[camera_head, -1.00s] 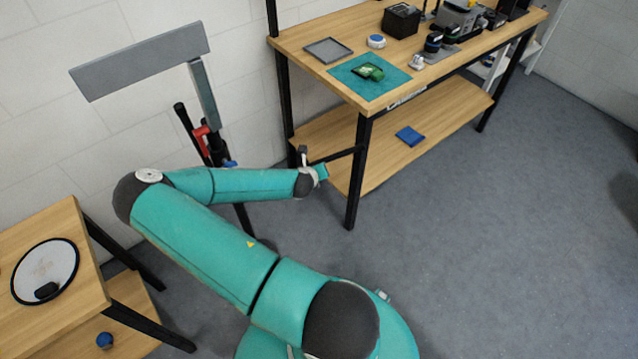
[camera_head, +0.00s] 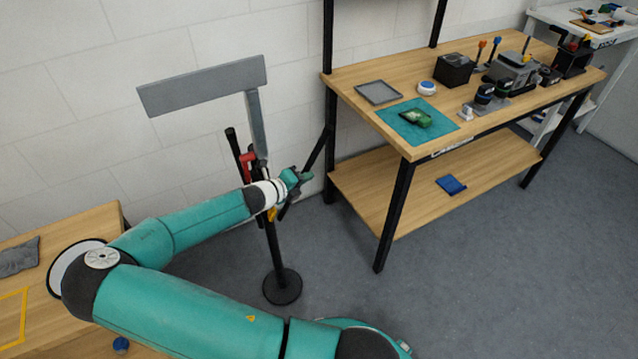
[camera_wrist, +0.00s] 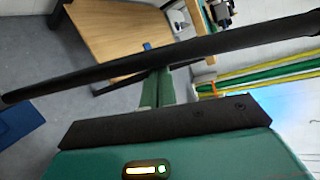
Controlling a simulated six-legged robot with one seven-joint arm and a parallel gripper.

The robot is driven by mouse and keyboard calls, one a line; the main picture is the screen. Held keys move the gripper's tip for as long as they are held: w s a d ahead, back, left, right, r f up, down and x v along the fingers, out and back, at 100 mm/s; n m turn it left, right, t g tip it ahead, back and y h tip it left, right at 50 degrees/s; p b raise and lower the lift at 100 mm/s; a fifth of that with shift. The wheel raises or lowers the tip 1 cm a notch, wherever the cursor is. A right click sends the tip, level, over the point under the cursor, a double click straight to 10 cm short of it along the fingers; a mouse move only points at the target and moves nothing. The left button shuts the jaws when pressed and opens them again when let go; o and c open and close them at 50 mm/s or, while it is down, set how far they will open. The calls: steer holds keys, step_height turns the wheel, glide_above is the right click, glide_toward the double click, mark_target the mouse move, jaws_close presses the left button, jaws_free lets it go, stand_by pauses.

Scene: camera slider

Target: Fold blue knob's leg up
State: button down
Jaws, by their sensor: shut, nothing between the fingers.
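The camera slider stands left of the workbench in the head view. It has a long grey bar (camera_head: 205,85), a grey post (camera_head: 257,125) and a black stand on a round base (camera_head: 282,287). A black leg (camera_head: 236,153) slants up at its left, near a red part (camera_head: 247,165). A yellow part (camera_head: 271,214) shows below my wrist. I cannot make out the blue knob; my wrist covers part of the stand. My gripper (camera_head: 301,177) is shut and empty beside the stand. In the wrist view a black rod (camera_wrist: 215,43) crosses in front of my gripper (camera_wrist: 158,88); contact is unclear.
A wooden workbench (camera_head: 345,82) stands to the right with a teal mat, boxes and tools on top. A blue object (camera_head: 451,185) lies on its lower shelf. A low wooden table (camera_head: 100,218) is at left. Grey floor (camera_head: 480,290) is clear at front right.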

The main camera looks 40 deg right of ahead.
steer(key=shift+w+a+r, duration=0.25)
steer(key=shift+w+a, duration=0.3)
steer(key=shift+w, duration=0.05)
